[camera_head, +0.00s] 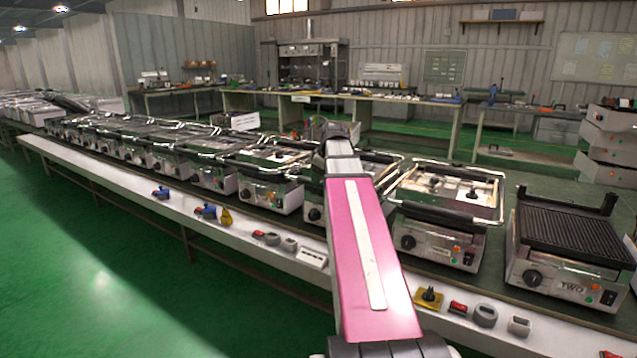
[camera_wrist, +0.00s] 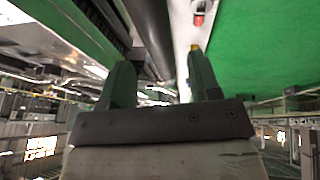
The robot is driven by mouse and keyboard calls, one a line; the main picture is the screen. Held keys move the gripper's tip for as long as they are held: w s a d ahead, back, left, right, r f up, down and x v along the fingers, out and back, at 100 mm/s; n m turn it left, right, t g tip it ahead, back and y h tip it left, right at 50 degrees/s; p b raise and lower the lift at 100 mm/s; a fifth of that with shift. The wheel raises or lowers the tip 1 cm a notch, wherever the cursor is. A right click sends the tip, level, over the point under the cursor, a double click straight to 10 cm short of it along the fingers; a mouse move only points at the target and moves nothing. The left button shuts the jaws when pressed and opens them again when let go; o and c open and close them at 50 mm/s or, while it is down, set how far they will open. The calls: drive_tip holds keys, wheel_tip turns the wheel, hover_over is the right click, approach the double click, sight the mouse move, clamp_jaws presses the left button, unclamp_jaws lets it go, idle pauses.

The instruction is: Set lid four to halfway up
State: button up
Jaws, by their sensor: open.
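A long row of silver contact grills runs across the head view. The nearest one on the right, marked TWO (camera_head: 570,287), shows a dark ribbed plate. The grill to its left (camera_head: 440,240) has a flat lid with a bright rail around it. Another grill (camera_head: 312,213) is partly hidden behind my pink arm. I cannot read a FOUR label, so I cannot tell which lid is four. In the wrist view my gripper (camera_wrist: 160,62) is open with its two green fingers apart. A dark round bar (camera_wrist: 150,28) shows between and beyond them; contact is not visible.
A white ledge (camera_head: 120,178) runs in front of the grills, with a yellow-based knob (camera_head: 428,298), a red switch (camera_head: 458,308) and grey parts on it. Green floor (camera_head: 90,270) lies clear at the left. Workbenches (camera_head: 420,125) stand at the back.

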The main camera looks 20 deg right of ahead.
drive_tip(key=shift+x, duration=1.85)
clamp_jaws()
drive_tip(key=shift+r, duration=0.15)
